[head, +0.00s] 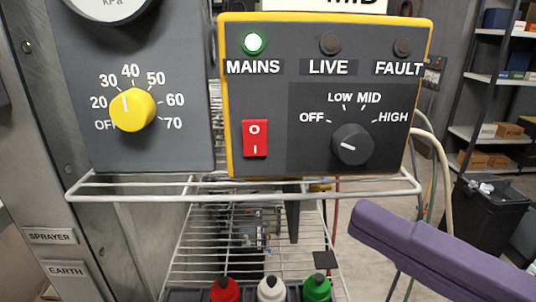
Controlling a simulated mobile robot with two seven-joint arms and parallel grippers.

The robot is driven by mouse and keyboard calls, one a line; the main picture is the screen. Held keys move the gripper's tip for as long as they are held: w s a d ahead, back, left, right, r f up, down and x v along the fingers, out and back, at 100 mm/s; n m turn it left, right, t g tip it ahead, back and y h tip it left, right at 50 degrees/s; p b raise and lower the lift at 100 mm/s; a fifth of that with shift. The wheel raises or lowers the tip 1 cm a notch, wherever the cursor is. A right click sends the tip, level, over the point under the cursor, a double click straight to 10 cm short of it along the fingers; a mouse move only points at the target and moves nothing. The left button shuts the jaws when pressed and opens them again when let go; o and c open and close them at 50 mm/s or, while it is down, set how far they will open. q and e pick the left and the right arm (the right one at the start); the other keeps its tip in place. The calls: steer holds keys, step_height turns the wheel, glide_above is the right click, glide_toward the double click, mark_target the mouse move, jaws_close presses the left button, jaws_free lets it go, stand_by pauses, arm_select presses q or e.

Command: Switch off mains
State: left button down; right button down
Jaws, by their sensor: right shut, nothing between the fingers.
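The control box (270,95) has a yellow frame and a dark face and stands upright in the middle of the head view. Its MAINS lamp (252,43) glows green, while the LIVE lamp (330,43) and FAULT lamp (403,46) are dark. The red rocker switch (255,138) sits at the lower left, marked O above and I below. My right gripper (366,226), purple, is shut and empty at the lower right, apart from the box and below its right side. My left gripper is not in view.
A black selector knob (351,144) sits right of the switch. A wire rack (240,190) juts out below the box, over red, white and green-capped bottles (270,290). Hoses (440,165) hang at right.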

steer(key=shift+a+r, duration=0.1)
steer(key=p, duration=0.5)
glide_toward(255, 138)
steer(key=w+a+r, duration=0.2)
steer(key=w+a, duration=0.1)
steer(key=a, duration=0.3)
steer(key=shift+w+d+f+p, duration=0.3)
steer(key=shift+w, duration=0.15)
